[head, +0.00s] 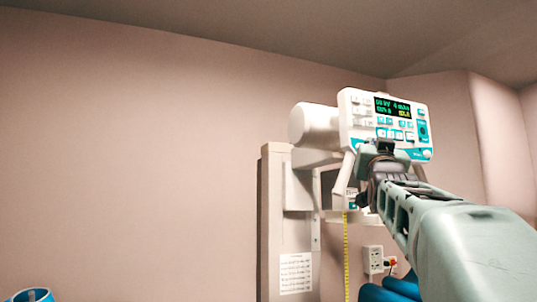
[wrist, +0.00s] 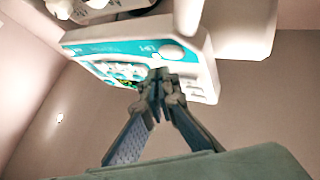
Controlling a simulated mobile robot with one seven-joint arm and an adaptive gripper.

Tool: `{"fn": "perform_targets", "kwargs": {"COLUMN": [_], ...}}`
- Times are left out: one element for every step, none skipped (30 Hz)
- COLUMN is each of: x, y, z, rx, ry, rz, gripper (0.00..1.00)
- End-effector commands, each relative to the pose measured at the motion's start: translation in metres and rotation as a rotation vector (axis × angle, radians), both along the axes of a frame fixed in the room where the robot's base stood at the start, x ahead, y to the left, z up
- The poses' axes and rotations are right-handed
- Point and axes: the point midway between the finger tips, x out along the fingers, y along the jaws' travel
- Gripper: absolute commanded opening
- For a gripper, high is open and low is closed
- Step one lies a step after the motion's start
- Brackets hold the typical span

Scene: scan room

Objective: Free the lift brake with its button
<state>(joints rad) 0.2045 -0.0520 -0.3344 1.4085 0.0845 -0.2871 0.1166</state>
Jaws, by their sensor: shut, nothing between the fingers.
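The white control panel (head: 352,112) with a lit display (head: 393,106) and teal-and-white buttons is on the front of the X-ray tube head. My gripper (head: 384,147) is shut and empty, its tips in front of the panel's lower edge. In the wrist view, the panel (wrist: 203,62) appears upside down, and my fingertips (wrist: 160,76) overlap its button area. I cannot tell if they touch it. A round white button (wrist: 171,52) shows beside the tips; a round one (head: 427,153) is also at the panel's lower right in the head view. I cannot read which button is the lift brake.
The tube housing (head: 314,126) hangs on a pale column (head: 272,220) with a paper notice (head: 296,273). Two handle bars flank the panel below. A yellow tape (head: 346,255) hangs down. A wall socket (head: 373,259) is behind. Free room lies to the left.

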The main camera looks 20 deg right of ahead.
Motion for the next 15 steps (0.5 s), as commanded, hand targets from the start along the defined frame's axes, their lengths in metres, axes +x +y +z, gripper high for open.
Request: {"fn": "perform_targets", "kwargs": {"x": [-0.006, -0.009, -0.013, -0.017, -0.02, -0.023, -0.026, -0.029, -0.034, -0.036, -0.038, -0.04, -0.041, -0.043, -0.043], "y": [-0.001, -0.001, -0.001, -0.001, -0.001, -0.002, -0.002, -0.002, -0.003, -0.003, -0.003, -0.003, -0.003, -0.003, -0.003], "z": [-0.002, -0.003, -0.003, -0.003, -0.003, -0.002, -0.002, -0.001, -0.001, -0.001, -0.001, -0.002, -0.001, -0.001, -0.001], "rx": [0.0, 0.001, 0.0, 0.0, 0.0, 0.0, 0.001, 0.001, 0.0, 0.0, 0.001, 0.002, 0.001, 0.001, 0.0], "ry": [-0.002, -0.001, -0.001, -0.002, -0.002, -0.002, -0.001, -0.001, -0.002, -0.001, -0.001, -0.001, -0.001, 0.0, 0.0], "rz": [-0.001, -0.001, -0.001, -0.001, -0.001, -0.001, -0.001, -0.001, -0.001, -0.001, -0.001, 0.0, 0.0, 0.0, 0.0], "gripper": [0.0, 0.0, 0.0, 0.0, 0.0, 0.0, 0.0, 0.0, 0.0, 0.0, 0.0, 0.0, 0.0, 0.0, 0.0]}}
